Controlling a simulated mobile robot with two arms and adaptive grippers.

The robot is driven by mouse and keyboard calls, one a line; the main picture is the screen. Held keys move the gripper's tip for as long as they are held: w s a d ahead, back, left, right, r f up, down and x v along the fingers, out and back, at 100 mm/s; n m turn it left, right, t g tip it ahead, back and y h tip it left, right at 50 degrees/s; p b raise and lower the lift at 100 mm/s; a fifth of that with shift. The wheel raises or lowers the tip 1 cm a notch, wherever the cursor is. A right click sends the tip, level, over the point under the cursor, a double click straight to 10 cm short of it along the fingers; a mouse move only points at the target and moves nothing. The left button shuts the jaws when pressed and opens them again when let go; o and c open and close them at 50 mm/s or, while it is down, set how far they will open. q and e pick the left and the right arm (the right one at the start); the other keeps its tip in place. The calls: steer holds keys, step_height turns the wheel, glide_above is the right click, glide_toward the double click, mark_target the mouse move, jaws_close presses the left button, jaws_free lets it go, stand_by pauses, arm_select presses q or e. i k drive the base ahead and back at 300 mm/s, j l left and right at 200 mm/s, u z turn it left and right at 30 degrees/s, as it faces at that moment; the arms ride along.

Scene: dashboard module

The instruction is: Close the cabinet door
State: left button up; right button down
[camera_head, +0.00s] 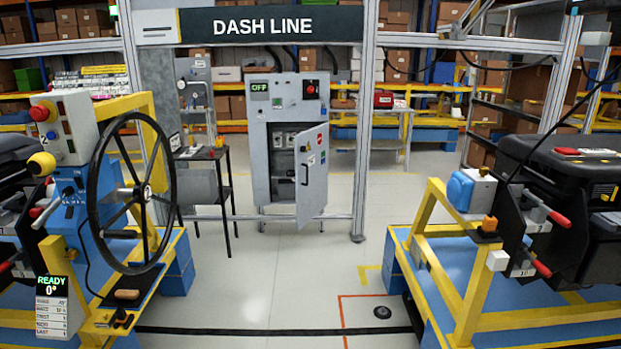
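A grey electrical cabinet (262,152) stands on legs in the middle of the view, under the DASH LINE sign. Its door (313,179) is hinged on the right side and stands open, swung out toward me. The door has a dark vertical handle and small labels. Through the opening, small components show on a shelf inside (284,141). The upper panel shows an OFF display and a red knob. Neither of my grippers is in view.
A yellow-framed station with a black steering wheel (130,193) stands at the left. Another yellow and blue fixture (463,255) stands at the right. A small dark table (205,155) is left of the cabinet. The floor between (290,270) is mostly clear, with a small black disc (382,312).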

mark_target(312, 166)
steer(key=i+z, duration=0.3)
steer(key=i, duration=1.65)
